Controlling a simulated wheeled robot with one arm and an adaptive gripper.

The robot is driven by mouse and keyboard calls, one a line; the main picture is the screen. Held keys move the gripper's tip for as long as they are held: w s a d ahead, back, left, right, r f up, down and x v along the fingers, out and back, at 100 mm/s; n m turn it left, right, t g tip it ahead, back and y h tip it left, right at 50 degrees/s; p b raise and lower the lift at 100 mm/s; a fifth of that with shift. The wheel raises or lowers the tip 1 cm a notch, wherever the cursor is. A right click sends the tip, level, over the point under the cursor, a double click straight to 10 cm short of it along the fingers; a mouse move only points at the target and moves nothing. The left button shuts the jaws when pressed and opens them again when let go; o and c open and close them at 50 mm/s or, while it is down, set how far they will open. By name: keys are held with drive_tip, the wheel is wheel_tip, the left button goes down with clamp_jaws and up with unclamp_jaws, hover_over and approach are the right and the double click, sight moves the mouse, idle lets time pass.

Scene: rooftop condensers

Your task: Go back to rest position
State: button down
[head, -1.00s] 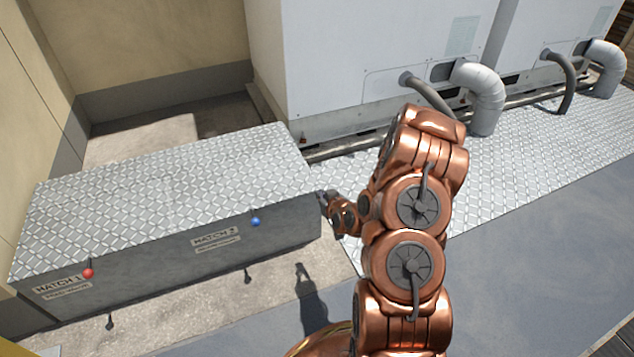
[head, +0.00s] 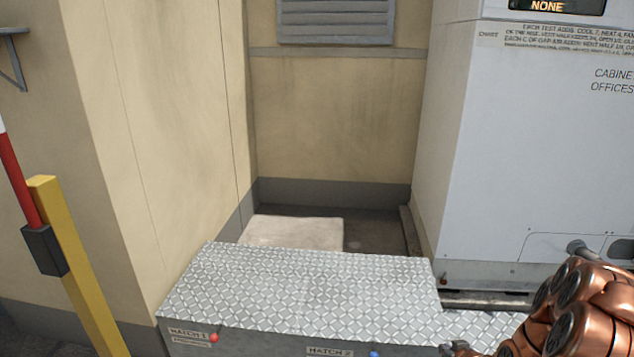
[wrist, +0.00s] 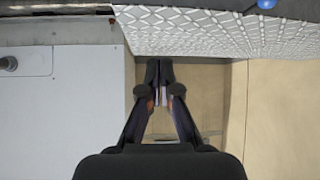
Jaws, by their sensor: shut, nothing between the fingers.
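My gripper (wrist: 159,72) is shut and empty in the wrist view, its two dark fingers meeting at the tips. In the head view my copper arm fills the lower right corner. My gripper (head: 455,349) shows there only as a small dark end at the bottom edge, near the right end of the hatch box (head: 300,285). The wrist view shows the patterned metal top of this box (wrist: 200,30) at the top right, apart from the fingers as far as I can tell.
A red knob (head: 213,337) and a blue knob (head: 375,354) sit on the box front. A white cabinet (head: 530,150) stands at the right, with a display reading NONE. A yellow post (head: 75,265) stands at the left. Beige walls (head: 335,120) close off the back.

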drive_tip(key=s+a+r+n+g+p, duration=0.1)
drive_tip(key=s+a+r+g+p, duration=0.2)
drive_tip(key=r, duration=0.6)
drive_tip(key=s+a+r+g+p, duration=0.1)
drive_tip(key=s+a+r+p, duration=0.1)
drive_tip(key=r+p, duration=0.5)
drive_tip(key=s+a+r+g+p, duration=0.2)
drive_tip(key=s+a+r+p, duration=0.2)
drive_tip(key=s+r, duration=0.6)
drive_tip(key=s+a+r+g+p, duration=0.3)
drive_tip(key=s+r+p, duration=0.5)
drive_tip(key=r, duration=0.8)
drive_tip(key=s+a+r+m+g+p, duration=0.1)
drive_tip(key=s+a+r+g+p, duration=0.2)
drive_tip(key=s+r, duration=1.1)
drive_tip(key=a+p, duration=0.2)
drive_tip(key=p, duration=0.2)
drive_tip(key=shift+s+a, duration=0.1)
